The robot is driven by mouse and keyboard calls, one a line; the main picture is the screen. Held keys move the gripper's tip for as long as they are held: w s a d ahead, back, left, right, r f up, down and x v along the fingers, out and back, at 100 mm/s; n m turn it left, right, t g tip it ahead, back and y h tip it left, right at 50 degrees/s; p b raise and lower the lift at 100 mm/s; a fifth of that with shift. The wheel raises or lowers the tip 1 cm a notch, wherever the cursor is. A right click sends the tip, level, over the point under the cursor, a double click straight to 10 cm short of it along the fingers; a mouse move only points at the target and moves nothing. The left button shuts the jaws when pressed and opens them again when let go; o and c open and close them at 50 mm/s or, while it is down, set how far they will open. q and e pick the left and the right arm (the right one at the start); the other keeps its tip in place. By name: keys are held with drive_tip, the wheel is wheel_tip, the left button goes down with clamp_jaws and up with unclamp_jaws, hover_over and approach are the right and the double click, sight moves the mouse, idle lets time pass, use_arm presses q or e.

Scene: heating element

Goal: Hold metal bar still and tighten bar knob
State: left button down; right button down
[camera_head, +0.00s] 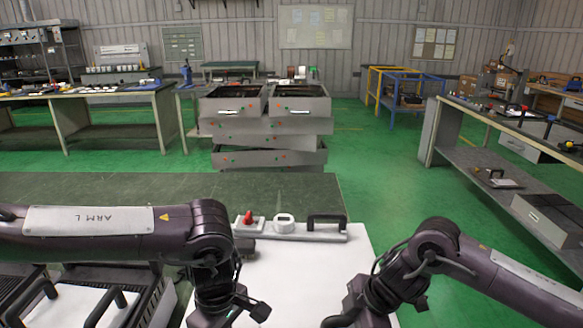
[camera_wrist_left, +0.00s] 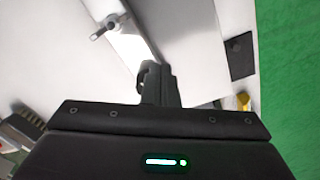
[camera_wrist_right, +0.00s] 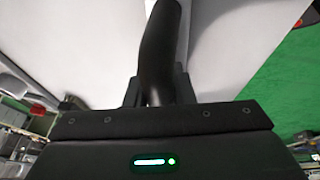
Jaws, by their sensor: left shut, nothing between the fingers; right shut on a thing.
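In the left wrist view, a pale metal bar (camera_wrist_left: 137,48) lies across the white panel, with a grey bar knob (camera_wrist_left: 110,25) with a lever-like arm on it. My left gripper (camera_wrist_left: 154,72) is shut and empty above the panel, apart from the knob; it also shows at the bottom of the head view (camera_head: 255,312). My right gripper (camera_wrist_right: 157,95) is shut on a black curved handle (camera_wrist_right: 160,40). In the head view my right gripper (camera_head: 338,320) is at the bottom edge, and the handle and knob there are out of frame or hidden.
The white panel (camera_head: 290,275) has a far strip with a red knob (camera_head: 249,217), a round white dial (camera_head: 284,221) and a black handle (camera_head: 327,219). Grey drawers (camera_head: 265,130) stand beyond. Open green floor (camera_head: 400,170) lies to the right.

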drive_tip(key=shift+s+a, duration=0.1)
drive_tip(key=shift+a, duration=0.05)
use_arm(q)
wheel_tip(320, 180, up, 5)
drive_tip(key=shift+d+r, duration=0.1)
drive_tip(key=shift+r, duration=0.1)
use_arm(e)
drive_tip(key=c, duration=1.1)
unclamp_jaws()
drive_tip(key=shift+c, duration=0.2)
